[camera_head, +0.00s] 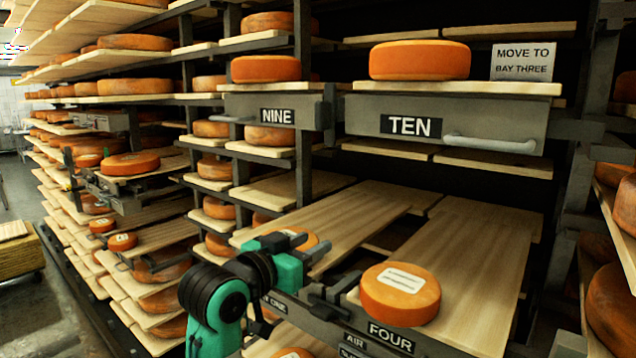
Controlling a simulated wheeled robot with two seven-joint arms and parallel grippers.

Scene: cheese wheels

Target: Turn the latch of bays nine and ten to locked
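The dark latch (328,113) of bays nine and ten stands upright at the joint between the grey front labelled NINE (252,109) and the grey front labelled TEN (455,118). Which setting it is in is too small to tell. My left gripper (307,243), teal with dark fingertips, is below and a little left of this latch, apart from it. Its two fingers look spread, with orange cheese showing behind the gap, and it holds nothing. My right gripper does not show.
A lower front labelled FOUR (390,337) carries a labelled cheese wheel (400,292) beside my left gripper, near another dark latch (328,297). A pale handle (490,143) juts from TEN. A sign (523,62) and cheese wheel (419,60) stand above it. Long boards (340,222) lie behind.

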